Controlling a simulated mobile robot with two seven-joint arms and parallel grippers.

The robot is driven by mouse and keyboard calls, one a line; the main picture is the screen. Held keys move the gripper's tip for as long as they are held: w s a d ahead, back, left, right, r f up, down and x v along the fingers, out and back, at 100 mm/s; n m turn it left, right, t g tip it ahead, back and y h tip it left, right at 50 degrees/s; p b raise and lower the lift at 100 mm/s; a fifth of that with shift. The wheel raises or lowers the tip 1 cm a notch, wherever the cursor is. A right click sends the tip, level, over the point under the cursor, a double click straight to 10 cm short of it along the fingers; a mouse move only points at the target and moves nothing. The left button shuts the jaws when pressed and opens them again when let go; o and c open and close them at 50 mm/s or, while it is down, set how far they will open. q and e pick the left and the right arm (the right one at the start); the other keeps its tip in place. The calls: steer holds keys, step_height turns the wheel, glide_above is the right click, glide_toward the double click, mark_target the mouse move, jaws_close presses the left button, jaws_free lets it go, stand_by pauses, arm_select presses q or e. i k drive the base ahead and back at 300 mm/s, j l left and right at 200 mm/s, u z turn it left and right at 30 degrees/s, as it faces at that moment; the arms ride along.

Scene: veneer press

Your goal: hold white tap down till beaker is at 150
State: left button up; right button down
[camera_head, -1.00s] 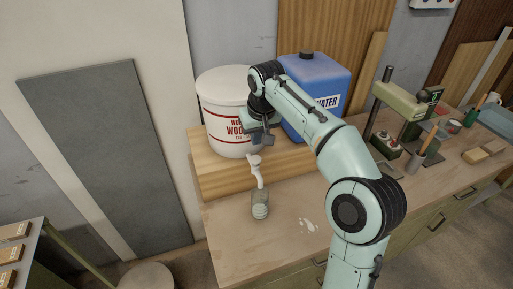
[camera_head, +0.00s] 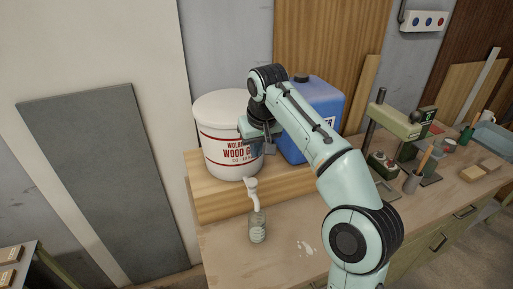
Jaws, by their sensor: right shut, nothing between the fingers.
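A white tub of wood glue (camera_head: 221,140) stands on a wooden riser. Its white tap (camera_head: 252,190) sticks out at the front, over the bench. A small clear beaker (camera_head: 257,228) stands upright on the bench under the tap's spout. It looks greyish, and I cannot read its marks or level. My right gripper (camera_head: 268,148) is in front of the tub's right side, above the tap and apart from it. It is shut with nothing in it. My left gripper is out of view.
A blue water canister (camera_head: 325,100) stands right of the tub, partly behind my right arm. A green press (camera_head: 395,125) and a cup (camera_head: 412,182) with a tool stand further right. A pale spill (camera_head: 306,248) marks the bench right of the beaker.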

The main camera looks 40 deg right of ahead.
mark_target(252, 182)
steer(key=l+u, duration=0.25)
steer(key=k+l+u, duration=0.25)
steer(key=l, duration=0.15)
steer(key=l+u, duration=0.25)
steer(key=k+l, duration=0.05)
steer(key=l, duration=0.05)
